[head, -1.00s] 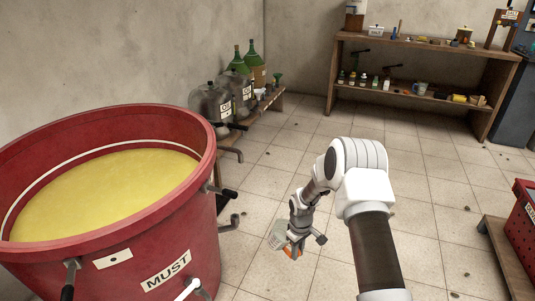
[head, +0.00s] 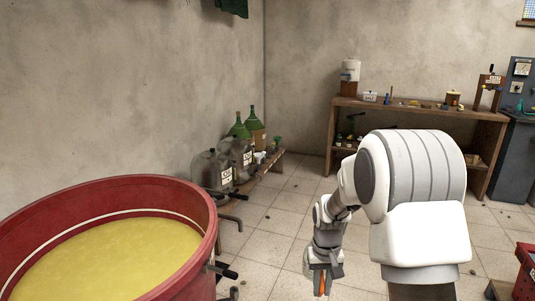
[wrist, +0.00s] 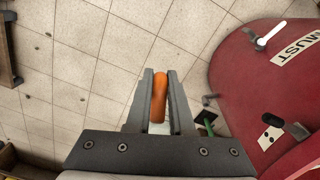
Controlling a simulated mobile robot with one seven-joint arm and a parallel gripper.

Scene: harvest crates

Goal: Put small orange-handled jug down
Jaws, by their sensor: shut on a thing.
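My gripper (wrist: 160,76) is shut on the orange handle of the small jug (wrist: 159,100), which lies between the two dark fingers in the wrist view. Only the handle shows clearly there; the jug's body is mostly hidden behind my gripper. In the head view my gripper (head: 323,268) hangs low, right of the red vat, with a strip of the orange handle (head: 322,283) at the bottom edge. The jug's body cannot be made out there. Tiled floor shows beyond the handle in the wrist view.
The large red vat (head: 205,199) of yellow liquid fills the lower left; its taps stick out toward my arm. A low bench (head: 270,166) with demijohns stands along the left wall. A wooden shelf (head: 420,108) stands at the back. Bare tiles (head: 285,215) lie between.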

